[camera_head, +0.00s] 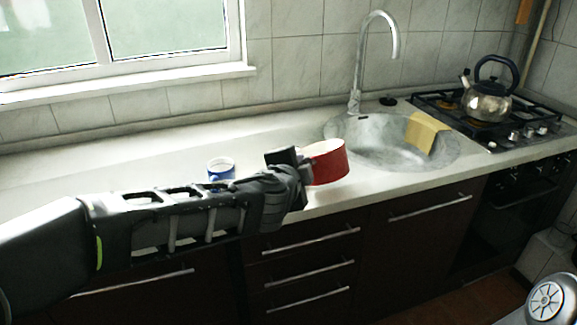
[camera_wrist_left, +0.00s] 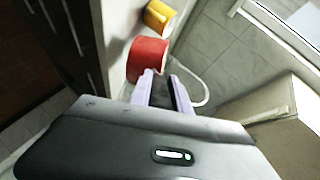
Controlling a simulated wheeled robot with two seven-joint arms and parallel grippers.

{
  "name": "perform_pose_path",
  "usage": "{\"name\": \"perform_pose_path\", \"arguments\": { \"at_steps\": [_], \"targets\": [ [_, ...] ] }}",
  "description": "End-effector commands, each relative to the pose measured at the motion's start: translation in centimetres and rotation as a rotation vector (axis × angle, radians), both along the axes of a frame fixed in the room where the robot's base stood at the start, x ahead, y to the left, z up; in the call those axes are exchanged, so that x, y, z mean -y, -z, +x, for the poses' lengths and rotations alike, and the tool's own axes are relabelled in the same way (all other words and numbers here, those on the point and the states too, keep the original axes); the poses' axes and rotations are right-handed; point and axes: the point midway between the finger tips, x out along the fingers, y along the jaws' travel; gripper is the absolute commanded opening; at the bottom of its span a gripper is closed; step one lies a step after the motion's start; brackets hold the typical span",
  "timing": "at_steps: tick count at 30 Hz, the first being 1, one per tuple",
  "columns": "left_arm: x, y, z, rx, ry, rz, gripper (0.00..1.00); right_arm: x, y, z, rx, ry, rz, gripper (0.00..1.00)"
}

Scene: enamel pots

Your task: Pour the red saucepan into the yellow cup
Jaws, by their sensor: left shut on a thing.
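The red saucepan (camera_head: 330,168), pale inside, is in the head view near the counter's front edge. It appears slightly tilted; its height above the counter is hard to judge. My left gripper (camera_head: 296,165) is shut on it at its left side, hiding the grip. In the left wrist view the saucepan (camera_wrist_left: 148,58) sits beyond the fingers (camera_wrist_left: 165,90). A yellow thing (camera_wrist_left: 158,17) shows just past it; I cannot tell whether it is a cup. In the head view I see no clear yellow cup. My right gripper is not in view.
A white and blue mug (camera_head: 221,171) stands on the counter behind my left arm. A kettle (camera_head: 487,100) stands on the stove. The left counter is clear.

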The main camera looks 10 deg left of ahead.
Motion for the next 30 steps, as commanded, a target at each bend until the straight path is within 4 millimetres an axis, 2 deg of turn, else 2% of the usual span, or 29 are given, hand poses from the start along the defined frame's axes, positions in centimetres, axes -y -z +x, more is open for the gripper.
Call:
{"name": "perform_pose_path", "arguments": {
  "at_steps": [1,17,23,30],
  "targets": [
    [0.0,-0.6,0.1,0.007,0.000,-0.001,0.00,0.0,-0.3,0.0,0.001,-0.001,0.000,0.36],
    [0.1,-0.4,0.0,0.007,0.001,0.001,0.00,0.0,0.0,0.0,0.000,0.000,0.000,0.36],
    [0.4,0.3,-0.2,0.019,0.001,0.020,0.00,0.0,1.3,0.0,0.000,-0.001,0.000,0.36],
    [1.4,1.5,-0.8,0.055,0.002,0.077,0.00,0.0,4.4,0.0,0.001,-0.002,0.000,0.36]
  ]
}}
